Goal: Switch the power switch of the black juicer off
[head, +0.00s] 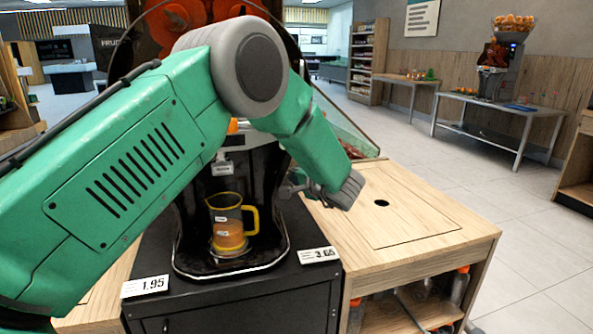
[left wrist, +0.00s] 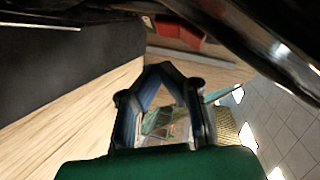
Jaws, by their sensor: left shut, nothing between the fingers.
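The black juicer (head: 270,205) stands in the middle of the head view, largely covered by my green left arm. A jug (head: 228,235) with some orange juice stands on its tray. I cannot make out the power switch in either view. My left gripper (head: 288,190) is at the juicer's right side, partly hidden by the wrist. In the left wrist view its fingertips (left wrist: 160,68) meet, with nothing between them. A dark glossy surface, probably the juicer's side, runs along the upper right there (left wrist: 265,35). Contact cannot be told. My right gripper is not in view.
The juicer stands on a black cabinet (head: 240,312) with price tags (head: 145,286). A wooden counter (head: 425,250) with a round hole adjoins it on the right, with bottles below. Another juicer (head: 497,72) stands on a far table. The floor at right is clear.

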